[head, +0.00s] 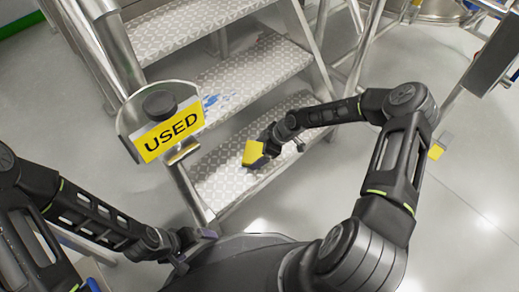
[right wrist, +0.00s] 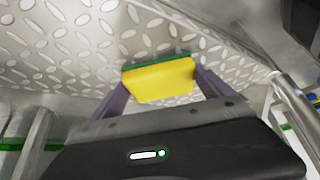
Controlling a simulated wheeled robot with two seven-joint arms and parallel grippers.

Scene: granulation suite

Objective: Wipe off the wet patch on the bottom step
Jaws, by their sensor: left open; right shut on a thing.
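The bottom step (head: 225,168) is a metal tread with a raised pattern, lowest of the steps in the head view. My right gripper (head: 263,152) is shut on a yellow sponge (head: 252,153) with a green side, over this step. In the right wrist view the sponge (right wrist: 160,80) sits between the fingers with its green side toward the patterned metal; I cannot tell if it touches. No wet patch shows clearly on the bottom step. Blue marks (head: 212,101) lie on the step above it. My left gripper (head: 192,247) is open and empty, low and left of the stairs.
A yellow "USED" sign (head: 172,133) hangs on the left stair post, partly blocking the steps' left ends. A metal rail (head: 365,45) runs up the right side.

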